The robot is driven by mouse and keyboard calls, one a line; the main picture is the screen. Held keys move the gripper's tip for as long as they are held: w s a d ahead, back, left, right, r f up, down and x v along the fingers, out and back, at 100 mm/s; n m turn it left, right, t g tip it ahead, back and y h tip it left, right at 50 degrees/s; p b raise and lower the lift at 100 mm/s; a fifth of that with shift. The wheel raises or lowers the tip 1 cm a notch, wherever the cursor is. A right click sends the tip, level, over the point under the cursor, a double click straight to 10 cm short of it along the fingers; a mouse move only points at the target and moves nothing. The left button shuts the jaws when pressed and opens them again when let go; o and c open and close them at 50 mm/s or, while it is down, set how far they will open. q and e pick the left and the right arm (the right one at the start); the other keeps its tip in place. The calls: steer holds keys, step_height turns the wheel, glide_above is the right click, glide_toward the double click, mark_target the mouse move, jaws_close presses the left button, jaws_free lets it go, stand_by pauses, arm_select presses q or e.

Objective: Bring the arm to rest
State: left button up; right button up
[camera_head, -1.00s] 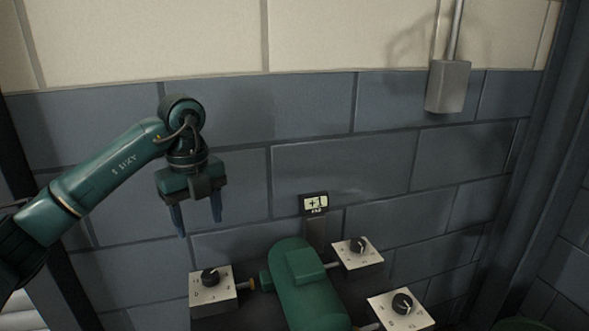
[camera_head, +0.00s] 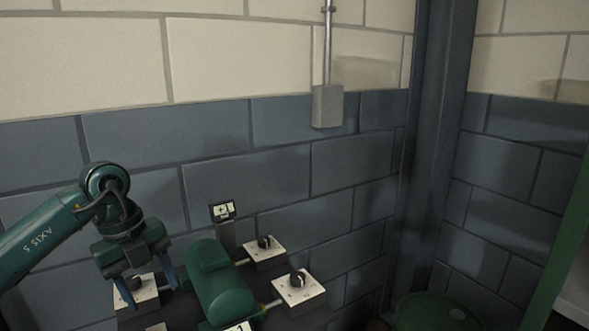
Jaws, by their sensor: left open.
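My left arm comes in from the left edge, and its gripper (camera_head: 146,283) points down with its two dark blue fingers apart. It is open and empty. It shows in front of a white dial box (camera_head: 150,293) and partly hides it. To its right is the green casing (camera_head: 218,280), rounded on top, on a dark stand. Whether the fingers touch the dial box cannot be told from this view. My right gripper is not in view.
Two more white dial boxes with black knobs (camera_head: 265,250) (camera_head: 298,288) stand right of the casing. A small display (camera_head: 222,211) stands behind it. A green drum (camera_head: 437,312) is at the lower right. A grey box (camera_head: 327,106) and a dark column (camera_head: 432,150) are at the wall.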

arm_select(q)
steer(key=s+d+f+m+g+h, duration=0.15)
steer(key=d+f+h, duration=0.25)
steer(key=d, duration=0.4)
steer(key=s+d+r+n+t+h+p, duration=0.1)
steer(key=s+d+r+t+h, duration=0.15)
steer(key=d+h, duration=0.45)
steer(key=s+d+r+n+t+h+p, duration=0.1)
steer(key=s+d+n+t+h, duration=0.15)
steer(key=d+h, duration=0.5)
steer(key=a+f+n+t+y+p, duration=0.1)
steer(key=a+f+n+t+y, duration=0.35)
steer(key=n+t+y, duration=0.35)
steer(key=a+f+n+t+y, duration=0.4)
steer(key=f+n+t, duration=0.2)
steer(key=n, duration=0.4)
steer(key=s+a+f+n+g+y, duration=0.2)
steer(key=s+f+g, duration=0.1)
steer(key=s+f, duration=0.3)
steer(key=s+a+f+n+g+y, duration=0.2)
steer(key=s+f+g+y, duration=0.1)
steer(key=s+f, duration=0.3)
step_height(320, 180, down, 2)
steer(key=shift+g+p, duration=0.35)
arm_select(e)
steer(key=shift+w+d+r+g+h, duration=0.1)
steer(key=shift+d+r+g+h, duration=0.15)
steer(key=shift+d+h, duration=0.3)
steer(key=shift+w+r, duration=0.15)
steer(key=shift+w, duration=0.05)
